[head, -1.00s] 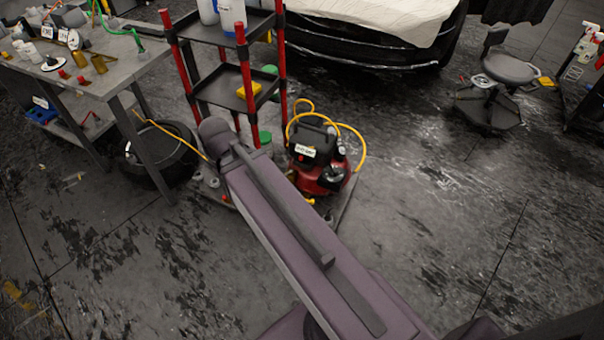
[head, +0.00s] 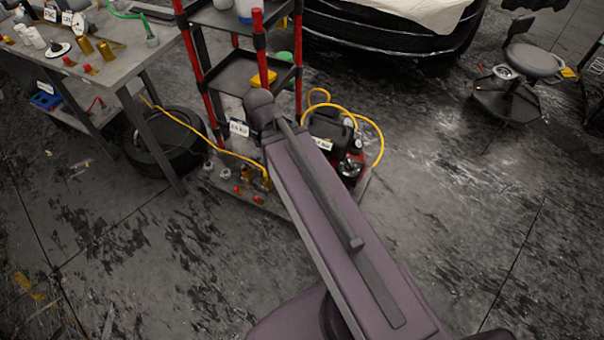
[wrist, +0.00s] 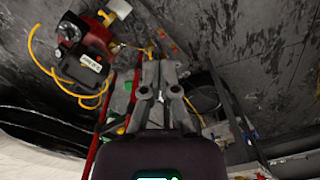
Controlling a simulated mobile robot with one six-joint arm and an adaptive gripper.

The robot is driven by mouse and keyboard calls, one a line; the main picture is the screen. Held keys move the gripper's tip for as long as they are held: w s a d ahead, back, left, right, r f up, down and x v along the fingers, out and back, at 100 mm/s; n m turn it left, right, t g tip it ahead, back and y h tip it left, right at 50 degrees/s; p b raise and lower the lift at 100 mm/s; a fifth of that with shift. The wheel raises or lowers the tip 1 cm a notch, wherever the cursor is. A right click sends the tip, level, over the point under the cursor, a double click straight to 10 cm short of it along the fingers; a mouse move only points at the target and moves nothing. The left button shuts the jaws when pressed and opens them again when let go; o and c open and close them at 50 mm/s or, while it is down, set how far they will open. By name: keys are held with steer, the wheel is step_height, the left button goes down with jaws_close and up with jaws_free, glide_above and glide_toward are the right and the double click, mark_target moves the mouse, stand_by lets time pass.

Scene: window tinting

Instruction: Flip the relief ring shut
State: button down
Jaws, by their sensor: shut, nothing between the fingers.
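My gripper (wrist: 160,68) is in the wrist view, its two grey fingers close together and empty. Beyond the fingertips, small red and brass fittings (wrist: 150,48) sit on a low board; they are tiny and partly hidden. In the head view brass fittings with red parts (head: 246,176) stand on the low board (head: 225,184), left of my arm. A relief ring cannot be made out in either view, nor whether it is flipped up or shut. My fingers are not visible in the head view.
A red and black compressor (head: 350,165) with yellow hose stands right of my arm and shows in the wrist view (wrist: 78,42). A red-post shelf (head: 238,72) rises behind. A tire (head: 165,145) lies left, by the workbench (head: 105,80).

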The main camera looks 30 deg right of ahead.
steer(key=shift+w+f, duration=0.1)
steer(key=w+d+f+m+t+b, duration=0.1)
steer(key=w+d+f+m+b, duration=0.5)
steer(key=f+b, duration=1)
steer(key=w+d+f+m+b, duration=0.7)
steer(key=d+f+m+b, duration=0.4)
steer(key=f+m+b, duration=0.4)
steer(key=w+d+f+m+t+y+b, duration=0.1)
steer(key=w+d+f+m+b, duration=0.6)
steer(key=f+b, duration=0.9)
steer(key=shift+d+f+m+t+b, duration=0.3)
steer(key=shift+d+m+b, duration=0.4)
steer(key=shift+d+m, duration=0.9)
steer(key=shift+a+f+m, duration=0.15)
steer(key=shift+a+m, duration=0.25)
steer(key=w+a+f+b, duration=0.2)
steer(key=w+f+b, duration=0.4)
steer(key=f+b, duration=0.3)
steer(key=shift+f+b, duration=0.2)
steer(key=shift+b, duration=0.1)
